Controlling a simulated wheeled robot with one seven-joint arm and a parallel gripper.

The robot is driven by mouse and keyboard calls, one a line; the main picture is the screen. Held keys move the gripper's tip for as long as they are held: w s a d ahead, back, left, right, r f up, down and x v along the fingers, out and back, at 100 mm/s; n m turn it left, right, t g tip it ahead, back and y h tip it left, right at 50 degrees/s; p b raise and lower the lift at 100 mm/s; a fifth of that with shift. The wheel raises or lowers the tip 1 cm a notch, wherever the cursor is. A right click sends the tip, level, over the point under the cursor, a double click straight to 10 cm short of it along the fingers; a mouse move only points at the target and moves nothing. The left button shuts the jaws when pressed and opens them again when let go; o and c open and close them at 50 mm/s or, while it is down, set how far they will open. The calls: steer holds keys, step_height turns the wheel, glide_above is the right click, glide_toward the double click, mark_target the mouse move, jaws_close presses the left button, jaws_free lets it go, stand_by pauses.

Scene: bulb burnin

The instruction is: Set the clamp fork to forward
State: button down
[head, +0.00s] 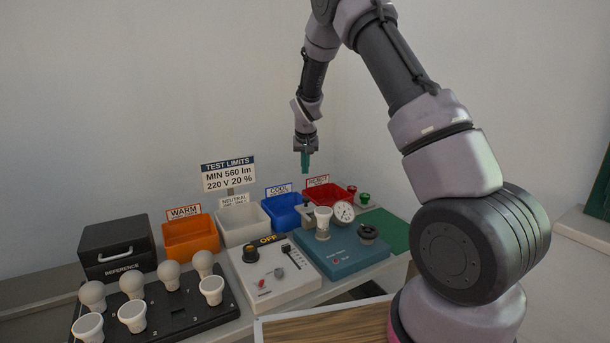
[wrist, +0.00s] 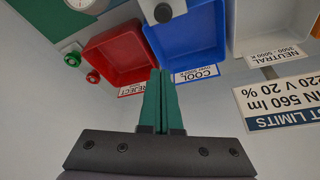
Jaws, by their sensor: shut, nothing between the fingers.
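My gripper (head: 305,168) is shut and empty, with its green fingers pointing down, raised above the back of the bench near the bins. In the wrist view its closed fingers (wrist: 159,75) point towards the blue and red bins. The teal station (head: 345,254) carries a white bulb socket (head: 323,220), a round dial gauge (head: 343,211) and a black knob (head: 368,232). A grey piece (head: 306,214) beside the socket may be the clamp fork; its setting is too small to tell. A grey bar with a dark round end (wrist: 163,12) shows in the wrist view. My gripper touches none of these.
Orange (head: 191,238), white (head: 243,222), blue (head: 283,211) and red (head: 328,195) bins line the back with label signs. A white switch box (head: 275,273) stands left of the station. A black bulb tray (head: 155,311) and reference box (head: 118,245) are farther left.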

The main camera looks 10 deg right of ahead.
mark_target(310, 207)
steer(key=f, duration=0.2)
steer(key=s+f, duration=0.1)
steer(key=f, duration=0.5)
steer(key=shift+s+f, duration=0.15)
steer(key=shift+f, duration=0.05)
